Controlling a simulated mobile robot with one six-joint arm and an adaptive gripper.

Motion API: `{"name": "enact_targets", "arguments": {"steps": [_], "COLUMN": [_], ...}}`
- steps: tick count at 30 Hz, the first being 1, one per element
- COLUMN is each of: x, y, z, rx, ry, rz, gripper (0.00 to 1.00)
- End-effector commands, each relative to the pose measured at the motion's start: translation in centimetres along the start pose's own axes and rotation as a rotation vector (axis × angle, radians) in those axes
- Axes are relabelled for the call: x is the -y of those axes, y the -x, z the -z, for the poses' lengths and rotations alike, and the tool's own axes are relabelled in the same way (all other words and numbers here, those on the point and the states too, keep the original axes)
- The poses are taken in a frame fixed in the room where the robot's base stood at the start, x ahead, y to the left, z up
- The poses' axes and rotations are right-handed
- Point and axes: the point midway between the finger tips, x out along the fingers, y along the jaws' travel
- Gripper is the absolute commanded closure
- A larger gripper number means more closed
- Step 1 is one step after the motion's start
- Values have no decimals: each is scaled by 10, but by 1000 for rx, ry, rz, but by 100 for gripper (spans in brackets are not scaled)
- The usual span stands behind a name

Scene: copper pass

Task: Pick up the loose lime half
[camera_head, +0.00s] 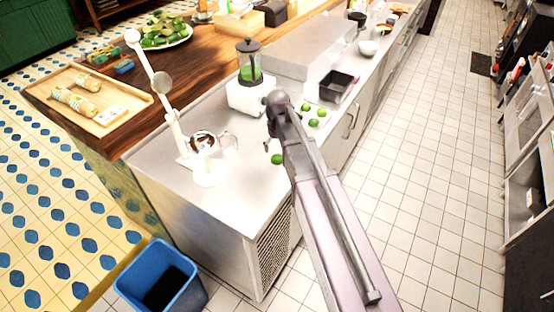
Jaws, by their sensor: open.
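Several small green limes or lime pieces lie on the steel counter (235,190). One lime piece (276,159) sits apart near the counter's front edge, and the others, such as this lime (314,122), are grouped behind my arm toward the black bin. I cannot tell at this size which one is a cut half. My gripper (268,146) is mostly hidden behind my arm. A small dark part of it shows just above the apart lime piece, open, with nothing seen in it. I cannot tell whether it touches the counter.
A juicer-like press (206,150) stands to the left and a blender (249,80) behind. A black bin (335,86) sits to the right. The wooden bar has a tray (110,110) and a plate of limes (165,43). A blue bin (160,275) stands on the floor. The right aisle is clear.

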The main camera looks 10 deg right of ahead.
Motion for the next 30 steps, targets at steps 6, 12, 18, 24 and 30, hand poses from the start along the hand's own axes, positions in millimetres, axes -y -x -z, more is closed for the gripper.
{"name": "enact_targets", "arguments": {"steps": [6, 12, 18, 24, 30], "x": [0, 1, 2, 1, 1], "y": [-6, -20, -35, -48, -52], "z": [0, 1, 1, 1, 1], "rx": [0, 0, 0, 0, 0], "ry": [0, 0, 0, 0, 0], "rz": [0, 0, 0, 0, 0], "gripper": [0, 0, 0, 0, 0]}}
